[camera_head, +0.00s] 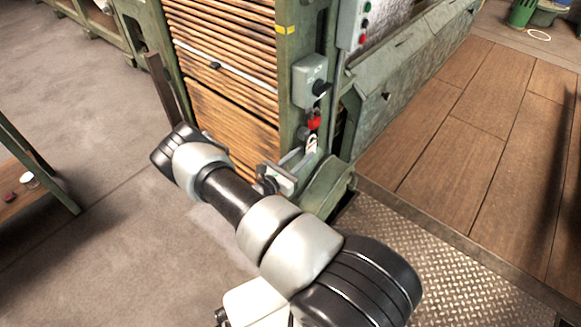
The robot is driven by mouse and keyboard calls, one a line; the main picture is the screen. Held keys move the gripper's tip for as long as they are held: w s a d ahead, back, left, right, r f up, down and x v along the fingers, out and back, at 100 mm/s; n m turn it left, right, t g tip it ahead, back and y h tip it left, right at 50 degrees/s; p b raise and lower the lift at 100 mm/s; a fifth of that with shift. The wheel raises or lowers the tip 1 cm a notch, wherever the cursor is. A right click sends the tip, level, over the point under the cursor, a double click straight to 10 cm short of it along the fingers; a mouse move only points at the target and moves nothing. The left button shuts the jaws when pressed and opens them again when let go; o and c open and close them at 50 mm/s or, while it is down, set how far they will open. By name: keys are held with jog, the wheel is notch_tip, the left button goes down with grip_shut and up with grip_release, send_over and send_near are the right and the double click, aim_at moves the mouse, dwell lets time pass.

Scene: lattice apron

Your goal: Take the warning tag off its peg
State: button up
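A small white tag with red marking (311,145) is low on the front of the green machine post. It looks like the warning tag, and a bright red piece (314,122) sits just above it. A dark round knob or peg end shows beside them, but I cannot tell how the tag hangs. My arm crosses the middle of the view. A grey and black part (278,180) just below and left of the tag appears to be my gripper, partly hidden behind my arm. Its fingers are too small to tell open from shut, or whether they touch the tag.
A grey switch box (309,81) with a black knob is above the tag. A slatted wooden panel (228,90) stands left of the post. A wooden platform (480,130) and a tread-plate floor (440,250) lie right. Open concrete floor (90,130) lies left.

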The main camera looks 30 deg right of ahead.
aim_at(307, 152)
jog(key=shift+x, duration=2.5)
grip_shut()
